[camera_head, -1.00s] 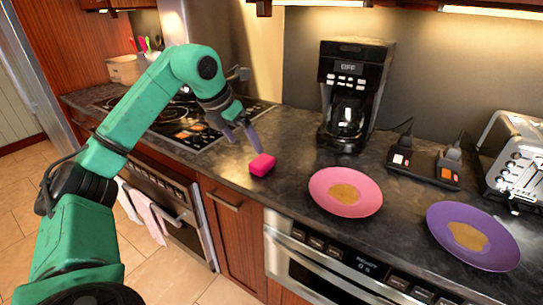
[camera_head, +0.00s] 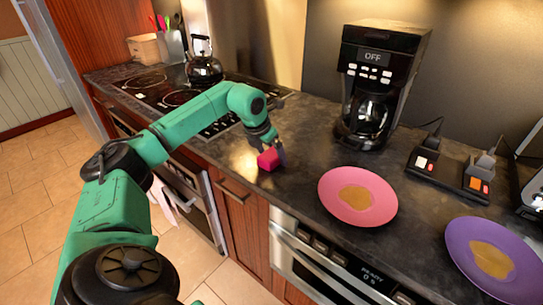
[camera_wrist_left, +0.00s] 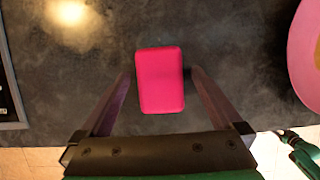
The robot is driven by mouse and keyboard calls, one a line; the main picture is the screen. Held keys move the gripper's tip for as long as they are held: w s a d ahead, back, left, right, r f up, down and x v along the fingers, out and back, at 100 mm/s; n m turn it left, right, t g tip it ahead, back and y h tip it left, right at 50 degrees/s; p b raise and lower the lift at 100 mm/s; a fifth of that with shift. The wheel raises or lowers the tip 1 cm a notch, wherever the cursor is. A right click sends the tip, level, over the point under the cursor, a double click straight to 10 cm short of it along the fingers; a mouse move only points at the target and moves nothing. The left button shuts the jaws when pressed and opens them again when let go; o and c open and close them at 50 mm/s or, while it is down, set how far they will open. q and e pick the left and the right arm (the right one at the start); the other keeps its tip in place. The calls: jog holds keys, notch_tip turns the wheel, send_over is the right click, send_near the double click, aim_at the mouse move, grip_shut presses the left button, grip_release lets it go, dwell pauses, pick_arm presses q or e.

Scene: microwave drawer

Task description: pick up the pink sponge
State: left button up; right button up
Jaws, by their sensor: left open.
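The pink sponge (camera_head: 268,159) sits on the dark counter near its front edge, left of the pink plate. In the left wrist view the sponge (camera_wrist_left: 160,80) lies between the two fingers, with a gap on each side. My left gripper (camera_head: 274,152) is at the sponge, fingers pointing down, one finger showing at its right side. In the left wrist view the left gripper (camera_wrist_left: 160,88) is open.
A pink plate (camera_head: 335,205) and a purple plate (camera_head: 464,240), each with a brown stain, lie to the right. A coffee maker (camera_head: 378,85) stands behind. A stovetop (camera_head: 150,84) with a kettle (camera_head: 203,66) is at the left. The counter between sponge and coffee maker is clear.

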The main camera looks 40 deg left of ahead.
pick_arm(q)
jog(key=shift+w+f, duration=0.15)
jog(key=shift+f, duration=0.15)
jog(key=shift+c, duration=0.6)
jog(key=c, duration=1.2)
pick_arm(e)
jog(key=shift+s, duration=0.4)
pick_arm(q)
jog(key=shift+r, duration=0.15)
